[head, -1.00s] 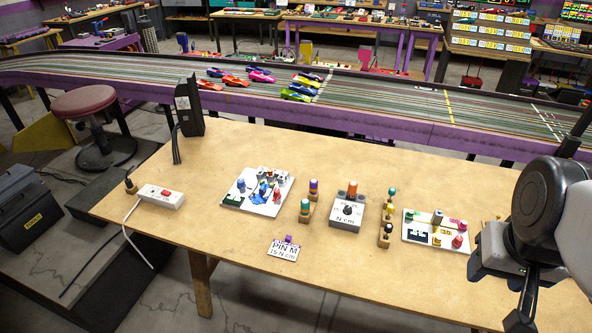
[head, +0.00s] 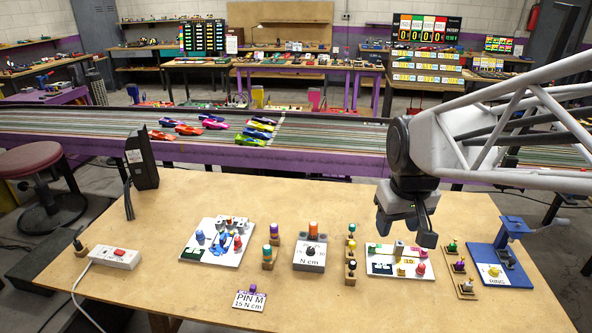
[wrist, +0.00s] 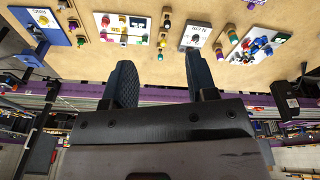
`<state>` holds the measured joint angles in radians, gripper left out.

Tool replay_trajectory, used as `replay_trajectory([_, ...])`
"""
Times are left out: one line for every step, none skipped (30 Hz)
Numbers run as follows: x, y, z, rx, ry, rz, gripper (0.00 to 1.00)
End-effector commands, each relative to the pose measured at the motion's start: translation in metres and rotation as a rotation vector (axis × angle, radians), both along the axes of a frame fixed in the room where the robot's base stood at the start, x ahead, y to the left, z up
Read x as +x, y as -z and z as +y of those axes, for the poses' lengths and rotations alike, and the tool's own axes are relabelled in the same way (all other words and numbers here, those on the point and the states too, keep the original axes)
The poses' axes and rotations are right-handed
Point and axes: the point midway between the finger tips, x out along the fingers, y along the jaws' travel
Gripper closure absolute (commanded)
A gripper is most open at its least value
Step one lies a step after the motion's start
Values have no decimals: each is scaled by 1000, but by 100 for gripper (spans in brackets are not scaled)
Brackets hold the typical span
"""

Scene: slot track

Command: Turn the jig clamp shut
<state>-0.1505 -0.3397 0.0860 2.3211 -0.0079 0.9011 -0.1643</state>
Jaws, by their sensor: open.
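My gripper (head: 405,230) hangs fingers down above the table at the right of centre, open and empty. In the wrist view its two dark fingers (wrist: 162,72) are apart with nothing between them. I cannot tell for sure which part is the jig clamp. A white board with blue and red parts (head: 236,259) lies left of centre, and it shows in the wrist view (wrist: 238,57). A second white board (head: 380,272) with a grey block and coloured knobs lies below my gripper in the picture; my gripper touches neither board.
A grey dial box marked N cm (head: 309,262) stands between the boards, with small coloured-top drivers beside it. A blue stand (head: 518,268) is at the right. A PIN M card (head: 250,301) and a power strip (head: 115,259) lie left.

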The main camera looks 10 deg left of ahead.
Motion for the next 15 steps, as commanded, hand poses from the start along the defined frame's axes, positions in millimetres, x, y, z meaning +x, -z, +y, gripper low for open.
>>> replay_trajectory([11, 2, 7, -3, -23, 6, 48])
replay_trajectory([17, 3, 12, -4, -36, 9, 48])
replay_trajectory([25, 4, 17, -6, -54, 12, 48])
replay_trajectory([31, 5, 21, -8, -68, 15, 48])
replay_trajectory([37, 6, 25, -10, -82, 17, 48])
replay_trajectory([45, 8, 32, -11, -99, 19, 48])
replay_trajectory([50, 9, 36, -13, -113, 22, 48])
replay_trajectory([56, 11, 41, -15, -128, 23, 48])
replay_trajectory([64, 13, 47, -17, -145, 26, 48])
replay_trajectory([70, 14, 52, -17, -158, 28, 48])
replay_trajectory([75, 16, 57, -19, -172, 31, 48])
replay_trajectory([83, 18, 63, -21, -191, 33, 48])
replay_trajectory([89, 20, 68, -22, -204, 34, 48])
replay_trajectory([94, 23, 73, -24, -217, 37, 48])
replay_trajectory([102, 25, 80, -26, -236, 39, 48])
